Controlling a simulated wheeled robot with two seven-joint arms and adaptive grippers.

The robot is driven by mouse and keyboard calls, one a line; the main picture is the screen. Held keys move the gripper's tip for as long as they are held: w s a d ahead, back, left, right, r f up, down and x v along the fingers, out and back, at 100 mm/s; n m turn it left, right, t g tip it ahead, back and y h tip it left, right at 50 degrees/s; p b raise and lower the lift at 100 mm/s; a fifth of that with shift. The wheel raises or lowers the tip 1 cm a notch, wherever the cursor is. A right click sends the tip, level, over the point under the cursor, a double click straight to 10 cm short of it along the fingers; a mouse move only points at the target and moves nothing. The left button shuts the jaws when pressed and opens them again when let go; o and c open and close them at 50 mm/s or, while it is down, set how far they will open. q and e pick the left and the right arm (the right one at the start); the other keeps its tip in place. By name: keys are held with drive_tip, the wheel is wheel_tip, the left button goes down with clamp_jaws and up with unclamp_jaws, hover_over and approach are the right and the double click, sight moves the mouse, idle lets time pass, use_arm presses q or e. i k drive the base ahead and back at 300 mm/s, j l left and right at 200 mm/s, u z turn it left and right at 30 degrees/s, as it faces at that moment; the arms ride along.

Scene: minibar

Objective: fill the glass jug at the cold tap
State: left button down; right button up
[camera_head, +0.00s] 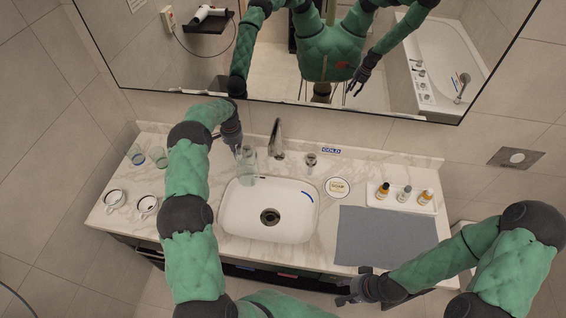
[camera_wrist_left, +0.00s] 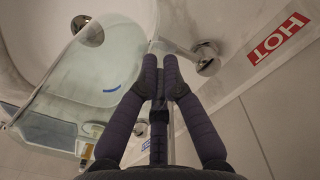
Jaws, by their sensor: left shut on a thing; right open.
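The clear glass jug (camera_head: 247,163) is at the left rim of the white basin (camera_head: 240,215), left of the tap (camera_head: 276,138). My left gripper (camera_head: 236,143) is behind it and partly hidden by my arm. In the left wrist view, the left gripper's fingers (camera_wrist_left: 161,68) are closed together at the edge of the clear jug (camera_wrist_left: 75,75); the exact grip is hard to see. I cannot tell whether the jug holds water. The cold knob (camera_head: 311,160) stands right of the tap by the COLD label (camera_head: 331,150). My right gripper (camera_head: 345,287) is open and empty before the counter's front edge.
A knob (camera_wrist_left: 206,60) shows near the HOT label (camera_wrist_left: 279,38). Two glasses (camera_head: 138,155) and two cups (camera_head: 148,205) stand at left. A soap dish (camera_head: 338,187), bottle tray (camera_head: 427,207) and grey mat (camera_head: 385,240) lie at right. The mirror (camera_head: 275,85) is behind.

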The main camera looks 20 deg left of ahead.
sight(311, 158)
drive_tip(key=k, duration=1)
